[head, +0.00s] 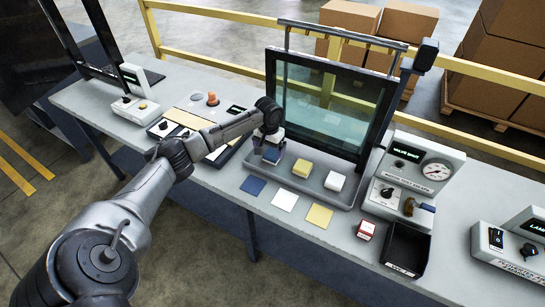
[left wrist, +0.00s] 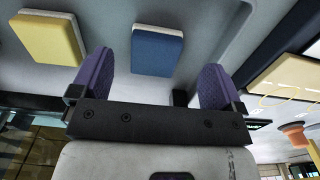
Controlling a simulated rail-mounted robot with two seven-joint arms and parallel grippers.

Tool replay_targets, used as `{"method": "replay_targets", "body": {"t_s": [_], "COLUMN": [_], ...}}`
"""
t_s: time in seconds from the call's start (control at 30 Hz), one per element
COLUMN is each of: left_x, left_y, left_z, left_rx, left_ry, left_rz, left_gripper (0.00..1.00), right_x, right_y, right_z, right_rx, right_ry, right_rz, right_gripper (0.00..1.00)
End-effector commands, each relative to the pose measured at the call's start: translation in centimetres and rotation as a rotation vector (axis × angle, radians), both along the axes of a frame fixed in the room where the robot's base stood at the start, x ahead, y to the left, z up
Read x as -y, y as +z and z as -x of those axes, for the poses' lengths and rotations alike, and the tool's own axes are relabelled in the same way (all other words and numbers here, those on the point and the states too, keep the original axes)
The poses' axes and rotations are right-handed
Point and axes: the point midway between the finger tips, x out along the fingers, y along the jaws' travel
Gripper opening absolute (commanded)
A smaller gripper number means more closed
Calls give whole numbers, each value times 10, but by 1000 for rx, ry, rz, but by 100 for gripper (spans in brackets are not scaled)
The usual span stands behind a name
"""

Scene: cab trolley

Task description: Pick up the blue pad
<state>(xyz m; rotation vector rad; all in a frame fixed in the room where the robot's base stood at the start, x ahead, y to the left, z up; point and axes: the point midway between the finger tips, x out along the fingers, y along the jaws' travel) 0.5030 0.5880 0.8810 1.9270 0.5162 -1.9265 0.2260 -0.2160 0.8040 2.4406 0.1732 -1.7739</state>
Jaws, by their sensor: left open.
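The blue pad (head: 272,155) sits in the left part of the grey tray (head: 345,205), partly hidden below my left gripper (head: 271,138). In the left wrist view the blue pad (left wrist: 157,50) has a pale underside layer and lies between the two purple fingers of my left gripper (left wrist: 156,62). The fingers are open and apart from its sides; whether they reach down to its height I cannot tell. A yellow pad (head: 302,168) and a white pad (head: 334,181) sit in the same tray to the right. My right gripper is out of view.
A glass panel (head: 325,105) in a dark frame stands behind the tray. Flat blue (head: 253,186), white (head: 284,200) and yellow (head: 319,215) squares lie on the bench in front.

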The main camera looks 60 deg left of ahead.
Motion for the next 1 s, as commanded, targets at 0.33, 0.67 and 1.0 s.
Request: {"method": "replay_targets", "body": {"t_s": [0.33, 0.67, 1.0], "left_x": [3, 3, 3], "left_y": [-42, -49, -49], "left_z": [-2, -2, -2], "left_rx": [-2, -1, -1], "left_ry": [0, -1, -1], "left_rz": [1, -1, -1], "left_gripper": [94, 94, 61], "right_x": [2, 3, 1], "right_y": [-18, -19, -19], "right_z": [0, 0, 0], "right_rx": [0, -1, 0], "right_ry": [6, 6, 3], "right_rz": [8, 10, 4], "right_gripper": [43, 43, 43]}}
